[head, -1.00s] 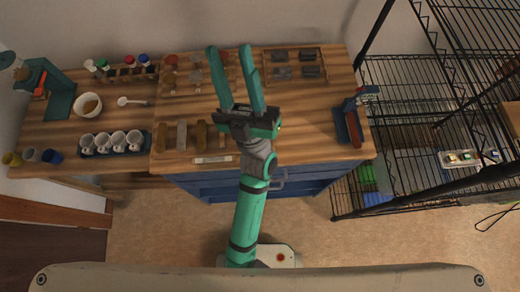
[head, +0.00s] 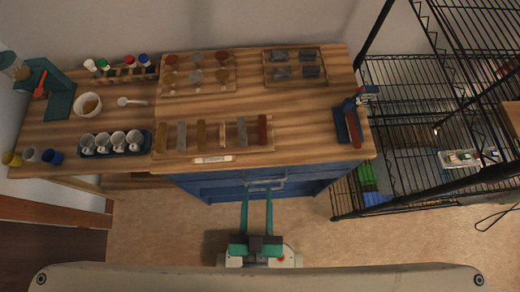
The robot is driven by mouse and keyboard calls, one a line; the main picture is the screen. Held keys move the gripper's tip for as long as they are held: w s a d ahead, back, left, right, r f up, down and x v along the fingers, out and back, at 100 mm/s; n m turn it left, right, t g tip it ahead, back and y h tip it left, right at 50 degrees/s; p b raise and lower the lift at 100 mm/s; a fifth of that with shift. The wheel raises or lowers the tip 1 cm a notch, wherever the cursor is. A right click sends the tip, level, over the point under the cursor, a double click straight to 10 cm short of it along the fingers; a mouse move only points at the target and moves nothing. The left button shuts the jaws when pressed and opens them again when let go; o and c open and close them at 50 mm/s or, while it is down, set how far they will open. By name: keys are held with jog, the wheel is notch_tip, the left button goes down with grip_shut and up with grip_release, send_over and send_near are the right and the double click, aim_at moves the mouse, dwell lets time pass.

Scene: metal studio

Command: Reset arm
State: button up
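My gripper (head: 256,205) is at the bottom middle of the head view, low in front of the blue cabinet (head: 215,185). Its two long green fingers point away from me toward the cabinet's handle and stand apart, with only floor and cabinet front showing between them. I see nothing held. Whether the fingertips touch the cabinet handle (head: 268,183) cannot be told. The rest of the arm is folded close to my body and mostly hidden.
The wooden worktop (head: 300,105) holds trays of metal and coloured samples, a cup tray (head: 113,152), a bowl (head: 88,104) and a blue-red tool (head: 350,125). A black wire shelf (head: 395,160) stands right. Floor (head: 150,225) is clear at front left.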

jog(key=shift+s+d+f+g, duration=0.2)
jog(key=shift+s+f+g, duration=0.1)
jog(key=shift+s+f, duration=0.25)
jog(key=shift+s+d+f+g, duration=0.15)
jog(key=shift+s+f+g, duration=0.2)
jog(key=shift+s, duration=0.4)
jog(key=shift+c, duration=0.4)
